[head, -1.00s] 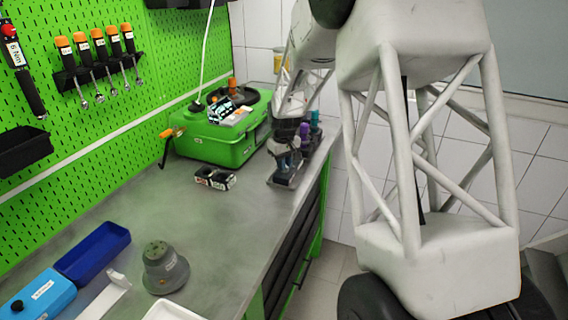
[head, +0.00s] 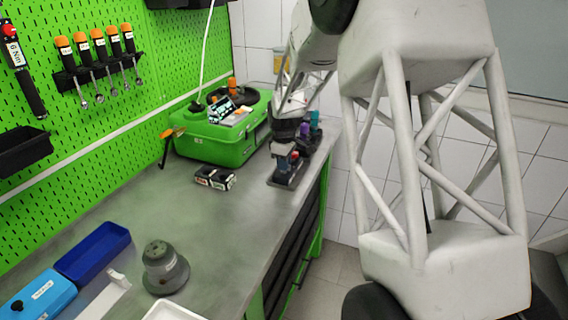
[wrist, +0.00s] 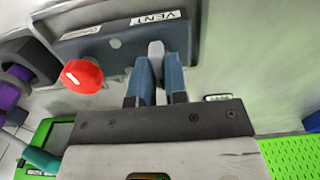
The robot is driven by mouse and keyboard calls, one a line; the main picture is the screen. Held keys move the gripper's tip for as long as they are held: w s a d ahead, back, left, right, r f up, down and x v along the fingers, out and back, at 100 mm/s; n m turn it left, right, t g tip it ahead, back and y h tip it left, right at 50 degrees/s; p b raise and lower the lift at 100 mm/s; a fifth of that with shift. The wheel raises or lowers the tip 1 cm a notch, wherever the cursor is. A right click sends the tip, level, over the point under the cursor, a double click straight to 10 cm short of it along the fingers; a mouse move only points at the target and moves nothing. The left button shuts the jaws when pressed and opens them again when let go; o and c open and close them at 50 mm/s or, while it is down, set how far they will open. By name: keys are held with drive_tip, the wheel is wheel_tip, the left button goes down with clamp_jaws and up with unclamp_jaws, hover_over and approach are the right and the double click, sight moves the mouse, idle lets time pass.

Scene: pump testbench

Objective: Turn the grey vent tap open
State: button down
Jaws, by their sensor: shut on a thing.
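The grey vent tap (wrist: 156,50) shows in the wrist view as a small light grey lever on a dark block (wrist: 112,38) labelled VENT. My gripper (wrist: 157,72) has its two blue-grey fingers closed on the lever from either side. The lever's end shows between and just past the fingertips; its lower part is hidden. A red knob (wrist: 82,75) sits left of the fingers, apart from them. In the head view, my gripper (head: 284,150) is low over the dark stand (head: 288,175) near the bench's right edge, and the tap itself cannot be made out there.
Purple (head: 304,131) and teal (head: 315,119) parts stand close behind the gripper. A green case (head: 222,140) is to its left, with a small black labelled holder (head: 214,178) in front. A grey round device (head: 165,268) and a blue tray (head: 92,253) stand nearer. The mid-bench is clear.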

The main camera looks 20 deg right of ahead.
drive_tip(key=shift+r, duration=0.1)
drive_tip(key=c, duration=1.1)
unclamp_jaws()
drive_tip(key=shift+c, duration=0.2)
drive_tip(key=shift+r, duration=3.85)
